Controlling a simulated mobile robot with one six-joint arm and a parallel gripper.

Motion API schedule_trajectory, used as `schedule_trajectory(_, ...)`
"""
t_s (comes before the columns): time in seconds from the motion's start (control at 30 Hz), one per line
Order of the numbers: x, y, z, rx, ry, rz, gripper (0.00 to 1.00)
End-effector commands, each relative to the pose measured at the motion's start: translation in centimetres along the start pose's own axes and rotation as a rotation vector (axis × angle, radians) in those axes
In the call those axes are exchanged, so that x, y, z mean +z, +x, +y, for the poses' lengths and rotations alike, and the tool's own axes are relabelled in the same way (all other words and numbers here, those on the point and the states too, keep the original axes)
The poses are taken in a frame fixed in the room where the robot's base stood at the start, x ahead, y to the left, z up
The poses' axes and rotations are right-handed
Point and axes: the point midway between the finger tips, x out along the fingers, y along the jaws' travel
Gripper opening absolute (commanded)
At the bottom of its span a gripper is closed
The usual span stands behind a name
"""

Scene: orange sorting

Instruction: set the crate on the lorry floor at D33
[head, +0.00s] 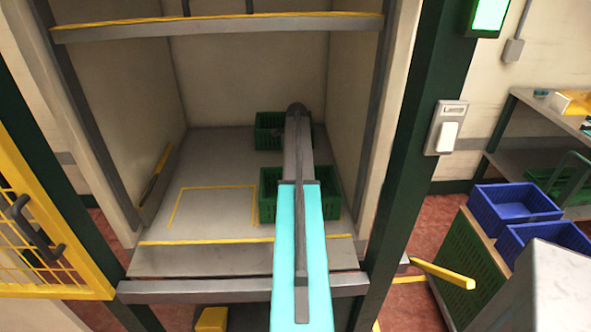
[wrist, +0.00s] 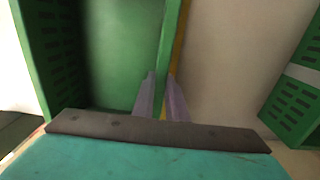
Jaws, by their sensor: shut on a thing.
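In the wrist view my gripper (wrist: 160,97) is shut on the thin upper wall of a green crate (wrist: 122,45), one finger on each side. The crate's inside lies to the left of the wall. In the head view two green crates, a far one (head: 267,140) and a near one (head: 268,208), are at the right of the lorry floor (head: 215,150). My arm covers parts of both and my fingers are hidden there. I cannot tell which of them is held, or whether it touches the floor. No D33 label is readable.
A yellow outlined rectangle (head: 176,207) on the floor, left of the near crate, is empty. Another green crate (wrist: 293,100) shows at the right in the wrist view. Lorry walls close both sides. Blue crates (head: 512,207) stand outside at the right.

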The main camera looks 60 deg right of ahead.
Motion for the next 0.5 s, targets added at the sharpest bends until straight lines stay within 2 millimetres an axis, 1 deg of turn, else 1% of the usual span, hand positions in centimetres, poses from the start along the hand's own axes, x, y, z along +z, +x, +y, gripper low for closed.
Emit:
schedule_trajectory(0.07, 0.01, 0.16, 0.00, 0.000, 0.000, 0.000, 0.00)
schedule_trajectory(0.1, 0.01, 0.19, 0.00, 0.000, 0.000, 0.000, 0.17)
schedule_trajectory(0.2, 0.02, 0.18, 0.00, 0.000, 0.000, 0.000, 0.31)
schedule_trajectory(0.5, 0.04, 0.11, 0.00, 0.000, 0.000, 0.000, 0.31)
